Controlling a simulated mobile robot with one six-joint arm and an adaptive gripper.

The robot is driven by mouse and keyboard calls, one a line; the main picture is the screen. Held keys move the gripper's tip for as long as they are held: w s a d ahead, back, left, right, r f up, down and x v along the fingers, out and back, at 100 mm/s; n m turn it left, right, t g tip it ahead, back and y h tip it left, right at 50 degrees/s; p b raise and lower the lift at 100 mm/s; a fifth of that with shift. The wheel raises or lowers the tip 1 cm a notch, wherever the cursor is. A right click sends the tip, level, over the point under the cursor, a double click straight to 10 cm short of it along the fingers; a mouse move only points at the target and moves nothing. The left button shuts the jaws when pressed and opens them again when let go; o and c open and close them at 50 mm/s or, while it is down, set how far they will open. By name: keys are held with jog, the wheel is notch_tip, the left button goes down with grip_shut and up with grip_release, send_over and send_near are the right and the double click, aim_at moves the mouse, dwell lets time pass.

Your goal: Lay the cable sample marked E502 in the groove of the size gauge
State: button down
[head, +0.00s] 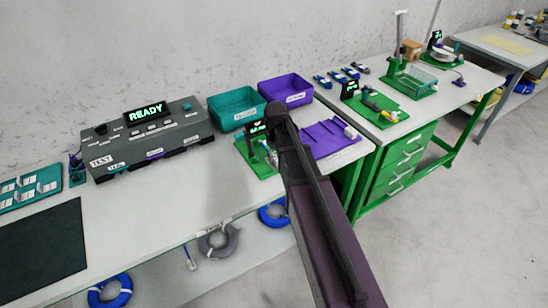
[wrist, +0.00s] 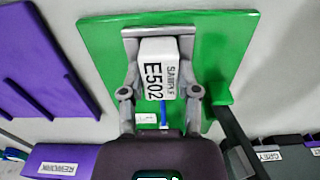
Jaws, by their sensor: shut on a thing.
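The cable sample is a white block (wrist: 158,68) marked "SAMPLE E502" in the wrist view, with a short piece of blue cable (wrist: 163,117) below it. My gripper (wrist: 160,48) is shut on the white block, one grey finger on each side. Behind the block is a green plate (wrist: 217,40). The same green device, with a small lit display (head: 257,128), seems to stand beside my arm in the head view; I take it for the size gauge. Its groove is hidden. I cannot tell whether the sample touches the plate. My arm hides the sample in the head view.
A purple ridged board (head: 325,143) lies right of the green device. Teal (head: 236,118) and purple (head: 285,98) bins stand behind. A grey console (head: 150,145) reading "READY" is at left. The white table (head: 170,220) is clear in front of it.

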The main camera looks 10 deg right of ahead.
jog(key=shift+f, duration=0.15)
jog(key=shift+c, duration=1.3)
grip_release()
jog(key=shift+w+r+p, duration=0.1)
jog(key=shift+r+p, duration=3.85)
jog(key=shift+r, duration=0.1)
jog(key=s+r+m+p, duration=0.1)
jog(key=s+m, duration=0.2)
jog(key=s, duration=1.3)
jog(key=shift+s+a+r+m, duration=0.15)
jog(key=shift+a+m, duration=0.15)
jog(key=shift+a, duration=0.05)
